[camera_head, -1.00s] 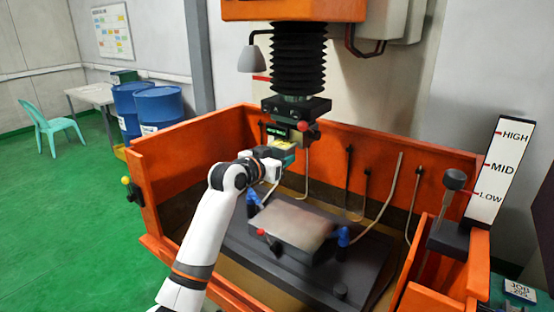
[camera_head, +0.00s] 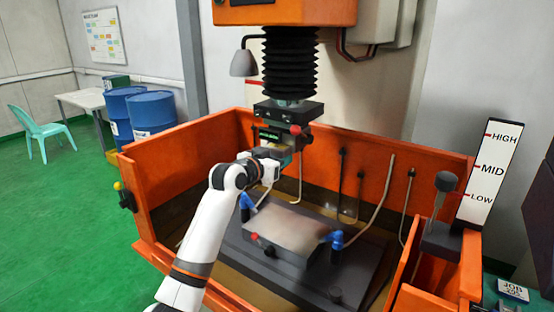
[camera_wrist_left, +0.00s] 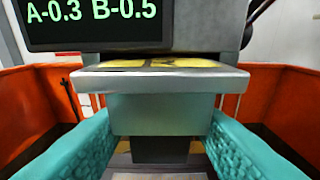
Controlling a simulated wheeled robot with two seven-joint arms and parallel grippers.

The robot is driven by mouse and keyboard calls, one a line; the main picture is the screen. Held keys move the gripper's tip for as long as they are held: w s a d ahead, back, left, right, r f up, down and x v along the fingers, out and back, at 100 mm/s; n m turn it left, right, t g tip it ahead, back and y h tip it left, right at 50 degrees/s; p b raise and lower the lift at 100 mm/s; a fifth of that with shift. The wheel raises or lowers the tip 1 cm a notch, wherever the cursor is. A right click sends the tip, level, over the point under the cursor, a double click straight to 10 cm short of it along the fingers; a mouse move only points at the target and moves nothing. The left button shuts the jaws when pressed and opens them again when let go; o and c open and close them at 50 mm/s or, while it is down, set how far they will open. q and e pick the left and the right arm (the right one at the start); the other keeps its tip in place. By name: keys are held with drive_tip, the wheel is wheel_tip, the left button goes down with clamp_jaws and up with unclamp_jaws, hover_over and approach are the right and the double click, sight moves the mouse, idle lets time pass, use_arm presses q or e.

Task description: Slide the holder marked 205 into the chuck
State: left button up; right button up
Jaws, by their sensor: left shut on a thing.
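My left gripper (camera_head: 280,159) is shut on a holder, just below the chuck (camera_head: 288,112) under the black bellows. In the left wrist view the teal finger pads grip both sides of the grey holder (camera_wrist_left: 160,115). The holder is upright, with a wide top plate, yellow patches on top and a dark lower block. No number can be read on it. The underside of the chuck (camera_wrist_left: 215,55) is right above and behind the plate; I cannot tell if they touch. My right gripper is out of view.
A display (camera_wrist_left: 100,22) reading A-0.3 B-0.5 is at the chuck. A red knob (camera_head: 296,130) sticks out in front of it. Below is a grey block (camera_head: 290,228) with blue-topped clamps. Orange tank walls (camera_head: 340,150) surround the work area.

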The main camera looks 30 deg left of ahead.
use_arm(q)
drive_tip(key=shift+w+d, duration=0.15)
drive_tip(key=shift+w, duration=1.65)
drive_tip(key=shift+w, duration=0.15)
drive_tip(key=shift+f, duration=0.1)
idle(0.5)
drive_tip(key=o, duration=1.8)
drive_tip(key=shift+f, duration=0.1)
drive_tip(key=shift+c, duration=0.2)
drive_tip(key=shift+s, duration=0.2)
